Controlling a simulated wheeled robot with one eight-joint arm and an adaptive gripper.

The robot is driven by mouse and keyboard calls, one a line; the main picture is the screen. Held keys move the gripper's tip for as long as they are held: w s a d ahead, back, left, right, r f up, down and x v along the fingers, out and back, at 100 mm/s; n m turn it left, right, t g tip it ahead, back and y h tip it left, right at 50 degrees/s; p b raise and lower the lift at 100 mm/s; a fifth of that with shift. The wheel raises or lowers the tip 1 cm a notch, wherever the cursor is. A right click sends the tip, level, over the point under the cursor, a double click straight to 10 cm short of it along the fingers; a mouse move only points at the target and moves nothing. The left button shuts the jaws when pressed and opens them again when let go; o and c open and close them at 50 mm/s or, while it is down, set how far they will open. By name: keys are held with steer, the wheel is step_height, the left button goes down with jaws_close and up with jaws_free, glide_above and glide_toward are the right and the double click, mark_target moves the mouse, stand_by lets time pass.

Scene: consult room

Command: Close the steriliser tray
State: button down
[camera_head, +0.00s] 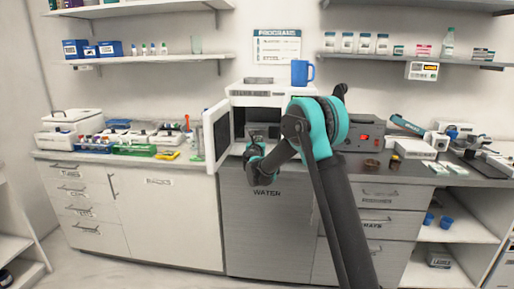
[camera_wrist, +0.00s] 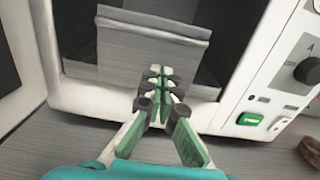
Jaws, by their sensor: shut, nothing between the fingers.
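The white steriliser (camera_head: 283,90) stands on the counter with its door (camera_head: 217,135) swung open to the left. Its grey metal tray (camera_head: 265,130) shows in the dark opening. In the wrist view the tray's flat grey front (camera_wrist: 150,48) is straight ahead, below a lighter top edge. My gripper (camera_head: 255,152) is in front of the opening, low down. In the wrist view my gripper (camera_wrist: 158,75) has its fingers together and empty, with the tips overlapping the lower part of the tray front. I cannot tell whether they touch it. How far the tray sticks out is unclear.
A control panel with a dark knob (camera_wrist: 308,70) and green button (camera_wrist: 249,119) flanks the opening. The open door bounds the left side.

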steer(key=w, duration=0.6)
steer(key=shift+d, duration=0.1)
steer(key=shift+w, duration=0.15)
steer(key=shift+r, duration=0.1)
